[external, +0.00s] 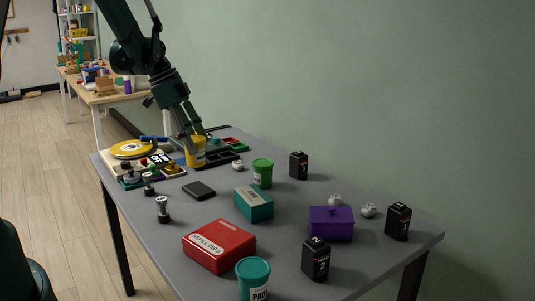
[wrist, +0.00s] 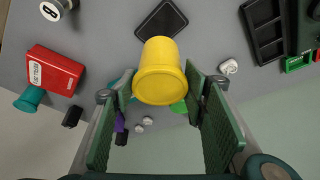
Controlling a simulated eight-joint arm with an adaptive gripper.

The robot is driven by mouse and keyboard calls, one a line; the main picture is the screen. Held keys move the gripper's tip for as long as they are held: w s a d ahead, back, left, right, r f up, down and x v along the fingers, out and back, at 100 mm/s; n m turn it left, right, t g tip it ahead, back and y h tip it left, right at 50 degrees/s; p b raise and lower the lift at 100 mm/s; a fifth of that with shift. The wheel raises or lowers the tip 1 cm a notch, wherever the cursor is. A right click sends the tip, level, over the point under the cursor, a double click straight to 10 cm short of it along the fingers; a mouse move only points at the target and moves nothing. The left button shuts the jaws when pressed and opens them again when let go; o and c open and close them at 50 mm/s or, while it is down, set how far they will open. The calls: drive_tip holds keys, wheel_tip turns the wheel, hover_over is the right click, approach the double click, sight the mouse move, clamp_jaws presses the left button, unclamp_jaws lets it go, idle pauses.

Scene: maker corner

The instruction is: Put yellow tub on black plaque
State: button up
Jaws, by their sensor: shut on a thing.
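The yellow tub (external: 195,154) is between the fingers of my gripper (external: 194,139), which is shut on it. In the wrist view the tub (wrist: 160,70) fills the middle, with the green finger pads of my gripper (wrist: 158,93) on either side. The black plaque (external: 199,190) lies flat on the grey table, in front of and a little right of the tub in the external view. In the wrist view the plaque (wrist: 161,20) shows beyond the tub, with nothing on it. The height of the tub above the table is hard to tell.
A green tub (external: 263,173), a teal box (external: 254,203) and a red box (external: 219,246) stand to the right and front of the plaque. Small dark-topped pieces (external: 163,210) stand left of it. A black tray (wrist: 265,35) lies near the tub.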

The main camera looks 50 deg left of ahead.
sight(196, 165)
drive_tip(key=shift+f, duration=2.25)
drive_tip(key=shift+f, duration=0.15)
drive_tip(key=shift+f+b, duration=0.5)
drive_tip(key=shift+f, duration=1.25)
drive_tip(key=shift+f, duration=0.15)
drive_tip(key=o, duration=1.1)
drive_tip(key=shift+r, duration=0.25)
drive_tip(key=shift+p+v, duration=0.7)
drive_tip(key=shift+v, duration=5.25)
